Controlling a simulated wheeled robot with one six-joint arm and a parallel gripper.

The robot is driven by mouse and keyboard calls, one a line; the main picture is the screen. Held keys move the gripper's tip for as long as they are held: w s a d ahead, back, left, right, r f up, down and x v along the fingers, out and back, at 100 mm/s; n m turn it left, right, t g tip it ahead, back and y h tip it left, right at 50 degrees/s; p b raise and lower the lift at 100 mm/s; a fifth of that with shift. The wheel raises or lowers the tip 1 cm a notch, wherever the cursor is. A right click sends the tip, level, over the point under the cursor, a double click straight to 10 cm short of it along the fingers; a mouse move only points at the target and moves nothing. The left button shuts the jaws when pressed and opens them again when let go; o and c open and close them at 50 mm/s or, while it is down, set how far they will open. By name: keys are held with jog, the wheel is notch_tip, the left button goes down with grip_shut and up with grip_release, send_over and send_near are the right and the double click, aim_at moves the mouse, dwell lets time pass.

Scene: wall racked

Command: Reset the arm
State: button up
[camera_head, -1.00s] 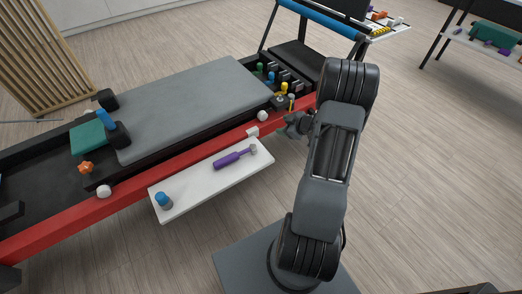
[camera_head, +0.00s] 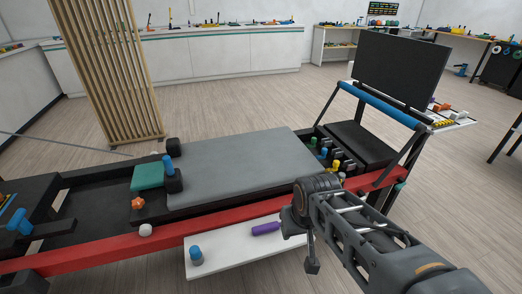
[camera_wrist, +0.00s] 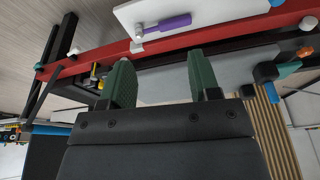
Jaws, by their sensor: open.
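My gripper (camera_wrist: 163,75) is open and empty in the wrist view, its two green fingers standing apart. Beyond the fingers are the grey padded bench (camera_wrist: 160,88) and its red rail (camera_wrist: 200,35). In the head view my arm reaches from the lower right toward the white side shelf (camera_head: 228,260). The gripper's fingers cannot be made out there. A purple-handled tool (camera_head: 266,228) lies on the shelf, partly hidden by my arm. It shows whole in the wrist view (camera_wrist: 170,22), apart from the fingers.
The grey bench pad (camera_head: 235,165) lies across the middle. A blue-topped cylinder (camera_head: 196,255) stands on the shelf. A teal block (camera_head: 148,176) and an orange knob (camera_head: 138,203) are at left. A wooden slatted screen (camera_head: 108,75) stands behind. Open floor lies beyond the bench.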

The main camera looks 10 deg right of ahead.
notch_tip(320, 180, up, 18)
jog(key=p, duration=1.6)
jog(key=shift+s+a+t, duration=0.3)
jog(key=shift+s, duration=0.05)
